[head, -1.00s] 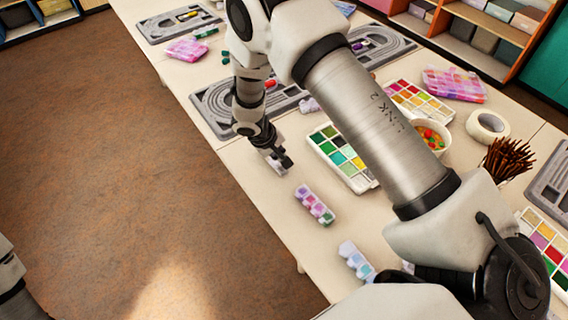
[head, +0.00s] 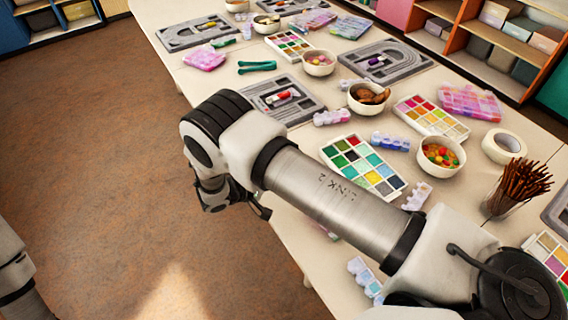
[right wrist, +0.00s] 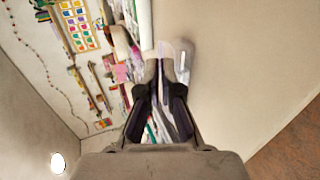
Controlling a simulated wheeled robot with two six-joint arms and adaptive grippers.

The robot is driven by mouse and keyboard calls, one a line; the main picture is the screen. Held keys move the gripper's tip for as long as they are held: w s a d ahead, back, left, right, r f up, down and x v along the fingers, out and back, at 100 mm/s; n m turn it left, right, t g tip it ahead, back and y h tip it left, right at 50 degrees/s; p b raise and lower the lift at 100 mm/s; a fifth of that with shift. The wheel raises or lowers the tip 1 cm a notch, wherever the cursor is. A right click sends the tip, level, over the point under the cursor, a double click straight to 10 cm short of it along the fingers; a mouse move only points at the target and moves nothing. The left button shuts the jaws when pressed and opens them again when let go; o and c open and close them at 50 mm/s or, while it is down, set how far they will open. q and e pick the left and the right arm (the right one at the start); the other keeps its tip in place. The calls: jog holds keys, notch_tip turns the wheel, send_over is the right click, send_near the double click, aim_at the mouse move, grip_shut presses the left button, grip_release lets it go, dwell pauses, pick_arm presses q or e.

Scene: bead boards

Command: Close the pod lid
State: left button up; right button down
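My right gripper (head: 262,208) hangs beyond the table's near edge in the head view, half hidden by its own arm. In the right wrist view its fingers (right wrist: 160,68) are drawn close together, with nothing clear between them. A pale translucent object (right wrist: 185,58), blurred, shows just beside the fingertips; I cannot tell whether it is a pod or touches them. Small bead pods lie on the table: a white-and-blue one (head: 365,275) near the front, and one (head: 328,231) mostly covered by my right arm. Their lid states are hard to tell. My left gripper is out of view.
A palette of coloured beads (head: 363,165) lies behind my right arm. A bowl of bright beads (head: 441,156), a tape roll (head: 503,146) and a cup of brown sticks (head: 517,187) stand to the right. Grey boards (head: 283,98) lie farther back. Open floor is at left.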

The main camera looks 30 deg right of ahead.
jog(key=shift+a+f+h+b, duration=0.2)
jog(key=shift+f+h+b, duration=0.3)
jog(key=shift+f+h, duration=0.2)
jog(key=shift+f+h+b, duration=0.25)
jog(key=shift+h+b, duration=0.55)
jog(key=c, duration=1.4)
grip_release()
jog(key=shift+o, duration=0.2)
